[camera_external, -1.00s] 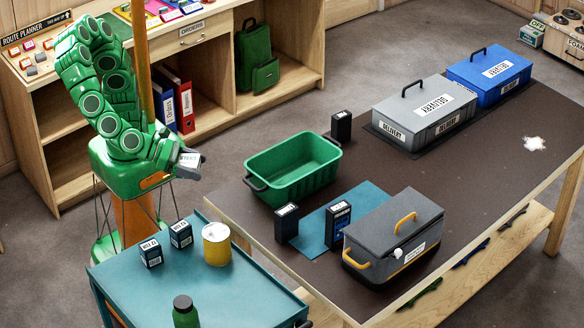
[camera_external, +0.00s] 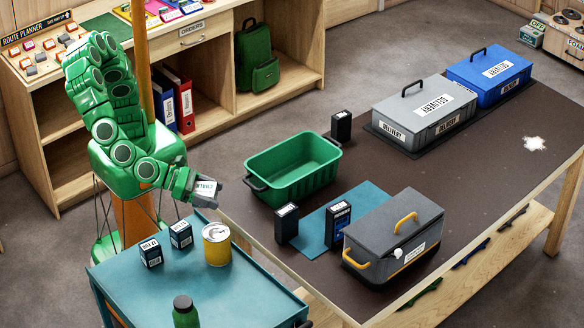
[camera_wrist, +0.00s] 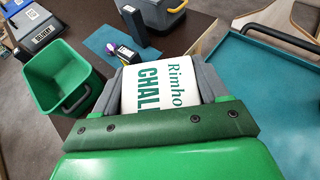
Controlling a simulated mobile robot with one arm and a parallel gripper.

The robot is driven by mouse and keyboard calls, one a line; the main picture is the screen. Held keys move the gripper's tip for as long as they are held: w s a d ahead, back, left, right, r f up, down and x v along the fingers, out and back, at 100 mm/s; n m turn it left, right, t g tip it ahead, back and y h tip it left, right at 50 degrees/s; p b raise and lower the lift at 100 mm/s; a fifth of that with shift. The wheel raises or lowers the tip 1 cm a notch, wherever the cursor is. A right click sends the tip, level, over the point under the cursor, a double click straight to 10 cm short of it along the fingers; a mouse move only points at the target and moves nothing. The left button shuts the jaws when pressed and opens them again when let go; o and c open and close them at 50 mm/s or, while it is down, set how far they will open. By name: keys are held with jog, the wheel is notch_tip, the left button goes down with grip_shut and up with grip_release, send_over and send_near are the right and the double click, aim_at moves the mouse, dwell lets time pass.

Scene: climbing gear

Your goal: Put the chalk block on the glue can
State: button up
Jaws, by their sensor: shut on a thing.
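My gripper (camera_external: 207,193) is shut on the white chalk block (camera_external: 205,187), with grey fingers on both sides of it. In the wrist view the chalk block (camera_wrist: 163,85) shows green lettering between the fingers. The glue can (camera_external: 217,246) is a yellow can with a pale top, standing upright on the teal cart (camera_external: 235,290). My gripper and the block are above and slightly left of the can in the external view, apart from it. The can does not show in the wrist view.
Two small dark boxes (camera_external: 151,253) stand left of the can, and a green bottle (camera_external: 185,312) stands at the cart's front. The dark table (camera_external: 400,170) to the right holds a green bin (camera_external: 293,170) and a grey cooler box (camera_external: 395,235).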

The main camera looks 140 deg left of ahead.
send_over(222, 233)
jog(key=shift+s+f, duration=0.2)
jog(key=shift+f, duration=2.45)
jog(key=shift+w+f, duration=0.1)
jog(key=shift+f, duration=1.55)
jog(key=o, duration=1.1)
jog(key=shift+f, duration=0.1)
jog(key=shift+c, duration=0.2)
